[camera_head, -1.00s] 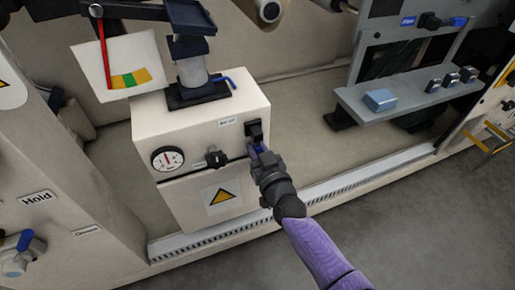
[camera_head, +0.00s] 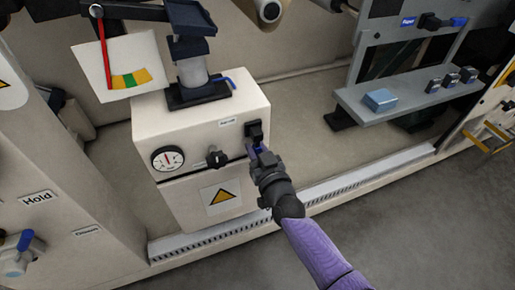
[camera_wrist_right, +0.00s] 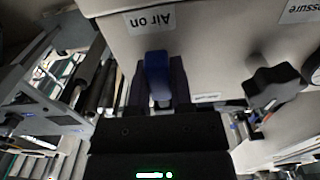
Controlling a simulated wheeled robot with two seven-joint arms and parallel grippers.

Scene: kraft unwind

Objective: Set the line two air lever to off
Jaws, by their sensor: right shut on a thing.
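The blue air lever (camera_wrist_right: 157,75) sits between the two dark fingers of my right gripper (camera_wrist_right: 158,88) in the right wrist view, and the fingers are shut on it. An "Air on" label (camera_wrist_right: 152,18) is beside it on the box. In the head view my right gripper (camera_head: 259,153) is at the front face of the cream box (camera_head: 190,118), just below the lever's black mount (camera_head: 254,131). The gripper hides most of the lever there; only a little blue shows. My left gripper is not in view.
A round pressure gauge (camera_head: 168,158) and a black knob (camera_head: 216,157) are left of the lever. A yellow warning label (camera_head: 221,196) is below. A grey shelf (camera_head: 420,97) with a blue block (camera_head: 380,100) stands to the right. Grey floor (camera_head: 420,220) is clear.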

